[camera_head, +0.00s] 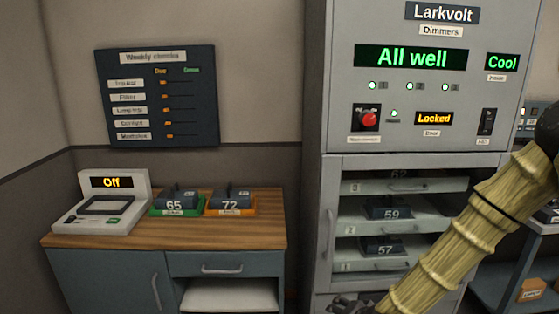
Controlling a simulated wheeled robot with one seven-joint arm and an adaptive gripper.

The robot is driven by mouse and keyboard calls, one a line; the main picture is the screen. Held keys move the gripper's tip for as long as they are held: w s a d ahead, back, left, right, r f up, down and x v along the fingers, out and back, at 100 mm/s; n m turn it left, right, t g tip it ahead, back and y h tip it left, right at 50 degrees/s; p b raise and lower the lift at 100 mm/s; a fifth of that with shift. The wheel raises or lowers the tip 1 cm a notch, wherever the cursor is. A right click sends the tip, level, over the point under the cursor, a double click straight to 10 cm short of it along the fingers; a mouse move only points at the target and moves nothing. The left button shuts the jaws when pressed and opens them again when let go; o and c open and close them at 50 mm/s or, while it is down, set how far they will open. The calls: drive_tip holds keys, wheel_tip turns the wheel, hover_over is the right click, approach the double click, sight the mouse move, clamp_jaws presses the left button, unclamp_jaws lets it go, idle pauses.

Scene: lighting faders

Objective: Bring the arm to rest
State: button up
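My arm (455,243), with a yellowish ribbed covering, comes in from the right and slopes down to the bottom edge in front of the dimmer cabinet. My gripper (347,304) shows only as a dark piece at the bottom edge, low in front of the cabinet. Its fingertips are cut off by the frame, so I cannot tell whether it is open or holds anything. The Larkvolt dimmer cabinet (335,95) reads "All well", "Cool" and "Locked". Modules 59 (390,213) and 57 (381,250) sit in its shelves; another sits higher, partly hidden.
A wooden-topped counter (262,236) stands left, with a tester (103,206) reading "Off", module 65 (176,202) on a green tray and module 72 (231,200) on an orange tray. A weekly checks board (205,85) hangs above. A shelf cart (490,290) stands right.

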drive_tip(key=s+f+n+g, duration=0.4)
drive_tip(key=s+f+g, duration=0.1)
drive_tip(key=s+f, duration=1.25)
drive_tip(key=s+d+f+n+g+h, duration=0.1)
drive_tip(key=s+d+f+n+g, duration=0.1)
drive_tip(key=s, duration=0.8)
drive_tip(key=s+d+f+n+g, duration=0.1)
drive_tip(key=s+d+f, duration=0.1)
drive_tip(key=s, duration=0.8)
drive_tip(key=shift+d+f+n+g+h, duration=0.15)
drive_tip(key=shift+f+n+g+h, duration=0.25)
drive_tip(key=shift+f, duration=0.05)
